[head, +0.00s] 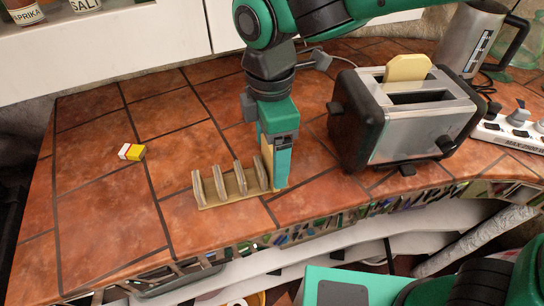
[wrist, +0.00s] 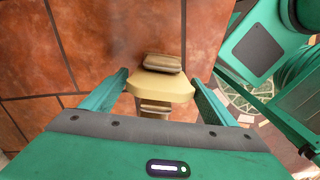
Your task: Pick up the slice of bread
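A tan slice of bread (wrist: 161,86) stands upright at the right end of a small wooden rack. In the wrist view it lies between the fingers of my gripper (wrist: 160,78), one finger at each side edge. My gripper looks open around the slice, with little clearance; contact is hard to judge. In the head view my gripper (head: 281,160) points down at the rack's right end, and a thin strip of the slice (head: 266,155) shows left of the finger. The wooden rack (head: 221,202) has several upright slats. Another slice (head: 407,68) sticks out of the toaster (head: 425,135).
The toaster stands close to the right of my gripper. A kettle (head: 470,40) and power strip (head: 510,130) are farther right. The counter's front edge is near the rack.

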